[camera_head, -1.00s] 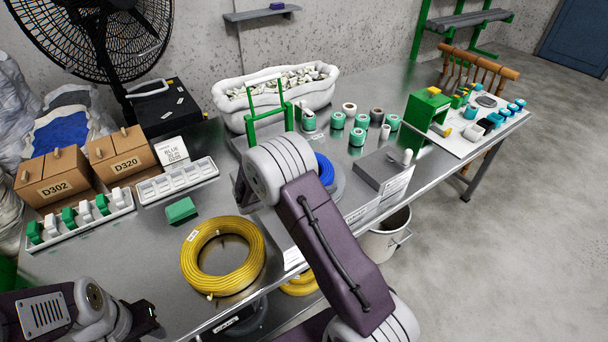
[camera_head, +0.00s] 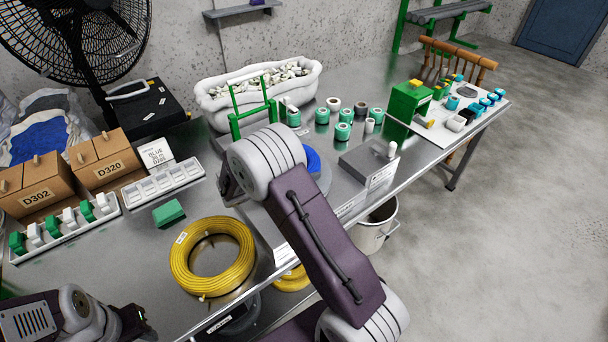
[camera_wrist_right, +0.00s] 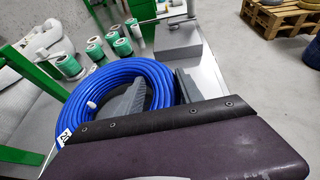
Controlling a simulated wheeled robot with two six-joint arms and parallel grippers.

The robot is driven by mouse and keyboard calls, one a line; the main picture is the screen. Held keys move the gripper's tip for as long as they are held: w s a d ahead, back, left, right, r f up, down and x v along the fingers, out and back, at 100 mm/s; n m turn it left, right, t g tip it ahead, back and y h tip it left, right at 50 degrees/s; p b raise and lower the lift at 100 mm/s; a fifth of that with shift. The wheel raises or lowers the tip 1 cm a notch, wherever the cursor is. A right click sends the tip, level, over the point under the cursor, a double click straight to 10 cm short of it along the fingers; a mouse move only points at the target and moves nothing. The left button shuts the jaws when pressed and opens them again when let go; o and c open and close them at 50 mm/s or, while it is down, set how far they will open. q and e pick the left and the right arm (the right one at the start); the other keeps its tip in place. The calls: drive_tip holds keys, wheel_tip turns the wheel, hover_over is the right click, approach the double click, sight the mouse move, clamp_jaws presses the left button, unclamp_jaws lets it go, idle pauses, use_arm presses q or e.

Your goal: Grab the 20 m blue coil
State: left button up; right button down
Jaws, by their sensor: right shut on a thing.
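The blue coil (camera_head: 313,163) lies on the metal bench, partly hidden behind my right arm in the head view. The right wrist view shows it as a ring of bright blue cable (camera_wrist_right: 106,78) with a white tie and a small label at its left. My right gripper (camera_wrist_right: 160,90) has one grey finger inside the ring and the other outside. It is shut on the coil's right side. In the head view my right arm hides these fingers. My left arm shows at the lower left of the head view, but its fingers do not show.
A yellow coil (camera_head: 213,257) lies left of my right arm. A green frame (camera_head: 250,108) stands behind the arm, close to the blue coil. A grey block (camera_head: 366,162) and several green spools (camera_head: 343,130) are to the right. A bucket (camera_head: 378,228) stands below the bench edge.

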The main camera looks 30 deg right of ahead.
use_arm(q)
drive_tip(key=shift+r, duration=0.4)
use_arm(e)
wheel_tip(320, 180, up, 2)
drive_tip(key=shift+r, duration=0.1)
use_arm(q)
drive_tip(key=shift+r+p, duration=0.55)
drive_tip(key=shift+p, duration=0.2)
use_arm(e)
drive_tip(key=s+d+r, duration=0.6)
drive_tip(key=s, duration=0.3)
drive_tip(key=shift+s+d+r, duration=0.15)
drive_tip(key=shift+s+r, duration=0.05)
drive_tip(key=shift+s, duration=0.2)
